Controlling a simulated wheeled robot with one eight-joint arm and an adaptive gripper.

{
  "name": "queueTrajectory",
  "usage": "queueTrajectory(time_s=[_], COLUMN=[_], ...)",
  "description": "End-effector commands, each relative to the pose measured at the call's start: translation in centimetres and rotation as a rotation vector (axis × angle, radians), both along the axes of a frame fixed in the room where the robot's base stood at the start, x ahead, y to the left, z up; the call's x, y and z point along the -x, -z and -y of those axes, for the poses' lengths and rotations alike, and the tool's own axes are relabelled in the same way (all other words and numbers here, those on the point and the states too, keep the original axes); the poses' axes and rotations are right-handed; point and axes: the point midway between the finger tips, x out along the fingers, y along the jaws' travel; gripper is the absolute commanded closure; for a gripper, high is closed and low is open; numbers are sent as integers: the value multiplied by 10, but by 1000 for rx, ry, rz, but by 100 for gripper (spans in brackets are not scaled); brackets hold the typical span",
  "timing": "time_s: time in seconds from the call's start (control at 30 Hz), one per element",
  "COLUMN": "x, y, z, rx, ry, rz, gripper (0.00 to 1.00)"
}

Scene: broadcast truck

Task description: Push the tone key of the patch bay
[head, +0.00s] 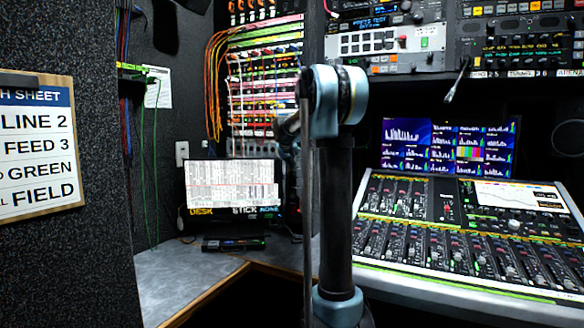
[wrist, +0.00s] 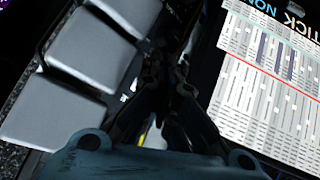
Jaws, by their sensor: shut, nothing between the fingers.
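In the wrist view, my gripper (wrist: 167,85) is shut and empty, with its dark fingers pointing up the picture. Several large grey keys (wrist: 85,55) fill the left of that view, close beside the fingers. I see no lettering on them, so I cannot tell which one is the tone key. I cannot tell whether the fingertips touch anything. In the head view, the patch bay (head: 265,88) with orange, pink and green cables stands at the back, partly behind my arm. My gripper is hidden there.
A lit monitor (head: 233,187) stands on the grey corner desk (head: 165,275); it also shows in the wrist view (wrist: 265,95). A small dark box (head: 233,243) lies before it. A mixing console (head: 455,235) fills the right, below a rack unit with buttons (head: 375,42).

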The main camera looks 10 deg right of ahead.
Motion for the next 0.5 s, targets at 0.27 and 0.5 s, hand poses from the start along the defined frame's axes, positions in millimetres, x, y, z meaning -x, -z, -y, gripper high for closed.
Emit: queueTrajectory(time_s=[0.27, 0.5], x=[4, 6], y=[0, 0], z=[-2, -4], rx=[0, 0], ry=[0, 0], rz=[0, 0], gripper=[100, 100])
